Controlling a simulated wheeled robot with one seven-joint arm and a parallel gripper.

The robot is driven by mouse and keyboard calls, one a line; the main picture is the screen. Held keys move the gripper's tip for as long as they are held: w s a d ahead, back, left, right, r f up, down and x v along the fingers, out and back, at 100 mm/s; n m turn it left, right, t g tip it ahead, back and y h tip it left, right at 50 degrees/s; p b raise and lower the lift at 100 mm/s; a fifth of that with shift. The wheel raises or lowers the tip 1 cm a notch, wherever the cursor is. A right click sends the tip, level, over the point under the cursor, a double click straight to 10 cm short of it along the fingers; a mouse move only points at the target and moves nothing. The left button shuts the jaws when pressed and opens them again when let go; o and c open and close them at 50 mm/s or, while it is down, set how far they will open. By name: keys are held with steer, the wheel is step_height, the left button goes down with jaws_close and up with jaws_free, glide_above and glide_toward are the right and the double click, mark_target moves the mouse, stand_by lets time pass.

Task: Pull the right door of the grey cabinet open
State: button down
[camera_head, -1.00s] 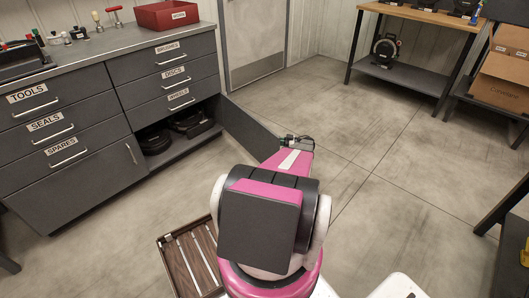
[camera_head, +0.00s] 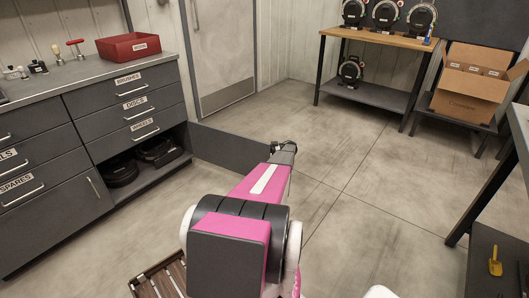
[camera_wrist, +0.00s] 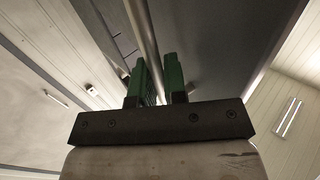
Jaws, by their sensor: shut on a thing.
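The grey cabinet (camera_head: 47,222) stands at the left. Its right door (camera_head: 228,147) is swung far out from the cabinet front, showing the lower compartment. My gripper (camera_head: 284,150) is at the door's free edge, and is small and partly hidden there by my arm. In the wrist view, the green fingers of my gripper (camera_wrist: 160,80) are on either side of the metal bar handle (camera_wrist: 141,30) and shut on it. The door's grey face (camera_wrist: 215,45) fills the area behind the handle. The left door is shut, with its own upright handle (camera_head: 93,187).
Dark round items (camera_head: 122,172) lie inside the open compartment. A red bin (camera_head: 128,46) stands on the cabinet top. A brown slatted tray (camera_head: 160,281) is low beside my arm. A wooden-topped table (camera_head: 385,37) and cardboard box (camera_head: 470,95) are at the back right. Middle floor is clear.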

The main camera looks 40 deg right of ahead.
steer(key=c, duration=1.2)
jaws_free()
steer(key=v, duration=1)
steer(key=shift+s+d, duration=0.2)
steer(key=shift+d, duration=0.1)
